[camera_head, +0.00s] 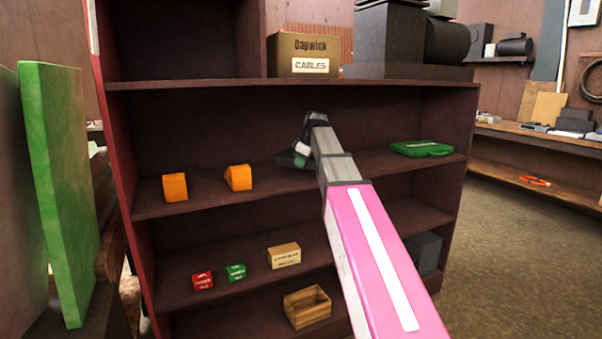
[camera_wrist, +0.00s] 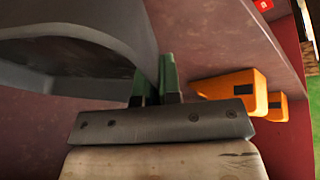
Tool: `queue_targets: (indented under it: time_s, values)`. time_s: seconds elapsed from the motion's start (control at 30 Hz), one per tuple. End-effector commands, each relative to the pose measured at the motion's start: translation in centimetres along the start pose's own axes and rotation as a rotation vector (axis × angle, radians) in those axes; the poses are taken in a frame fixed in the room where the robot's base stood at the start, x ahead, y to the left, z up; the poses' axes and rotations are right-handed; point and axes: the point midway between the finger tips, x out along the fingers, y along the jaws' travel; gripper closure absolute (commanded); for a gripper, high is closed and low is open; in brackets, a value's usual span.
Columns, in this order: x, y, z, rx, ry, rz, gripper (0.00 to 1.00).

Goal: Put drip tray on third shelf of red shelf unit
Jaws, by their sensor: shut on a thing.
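The red shelf unit (camera_head: 118,170) stands in front of me, its shelves dark red-brown. My gripper (camera_wrist: 158,84) has green fingertips and is shut on the rim of the drip tray (camera_wrist: 75,60), a large grey curved piece filling the upper left of the wrist view. In the head view my gripper (camera_head: 299,155) is inside the bay below the top board, over the shelf (camera_head: 215,200) with the orange items. The tray is mostly hidden there behind my arm. I cannot tell whether the tray touches the shelf.
Two orange items (camera_head: 175,187) stand left on that shelf; they also show in the wrist view (camera_wrist: 235,88). A green case (camera_head: 421,148) lies at its right. Small boxes (camera_head: 284,256) and a wooden crate (camera_head: 307,306) sit lower. A green panel (camera_head: 60,190) stands at the left.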

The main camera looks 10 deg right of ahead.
Motion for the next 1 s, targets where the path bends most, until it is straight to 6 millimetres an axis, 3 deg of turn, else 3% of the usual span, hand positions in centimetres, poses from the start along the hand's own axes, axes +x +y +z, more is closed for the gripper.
queue_targets:
  time_s: [0.4,0.73,0.83,1.0]
  values:
    - [3.6,-0.7,1.5,-0.001,0.000,0.001,1.00]
    - [3.8,-0.7,1.6,-0.001,0.001,0.002,1.00]
    - [3.9,-0.7,1.6,0.000,0.000,0.000,0.69]
    - [3.8,-0.7,1.6,0.000,0.000,0.000,0.69]
